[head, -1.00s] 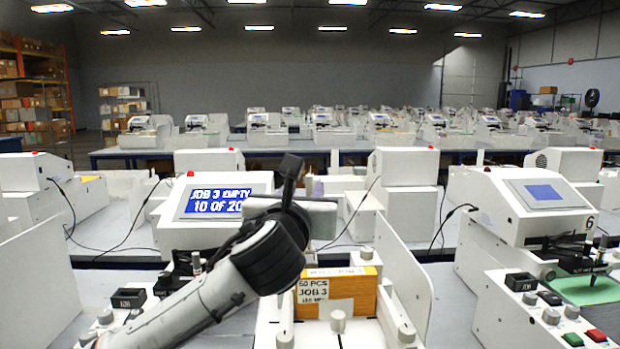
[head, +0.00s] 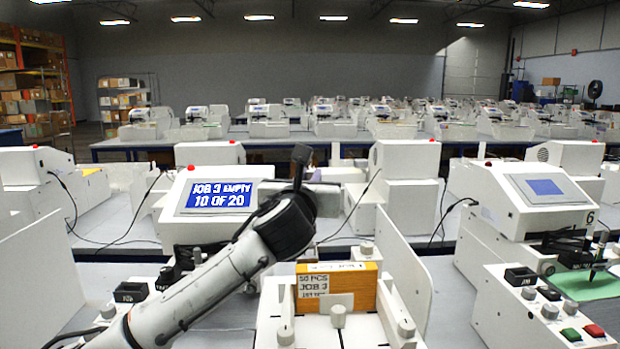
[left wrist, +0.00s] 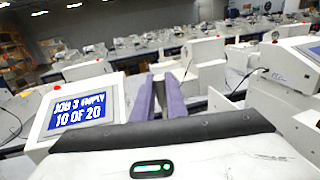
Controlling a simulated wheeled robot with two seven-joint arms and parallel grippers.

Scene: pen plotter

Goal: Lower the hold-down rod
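The plotter (head: 262,183) in front of me is a white machine with a screen reading "JOB 3 EMPTY 10 OF 20". In front of it, an orange stack (head: 368,290) labelled "50 PCS JOB 3" stands on a white tray with several round posts. I cannot pick out the hold-down rod with certainty; my left arm covers part of the plotter's front. My left gripper (head: 318,197) is raised between the screen and the tray's right wall. In the left wrist view its purple fingers (left wrist: 160,82) are apart with nothing between them. My right gripper is not in view.
A tall white panel (head: 398,262) stands right of the stack. At the right, station 6 (head: 525,210) has a pen over a green sheet (head: 590,286) and a button box (head: 545,310). A black switch (head: 131,292) sits at left. More plotters fill the benches behind.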

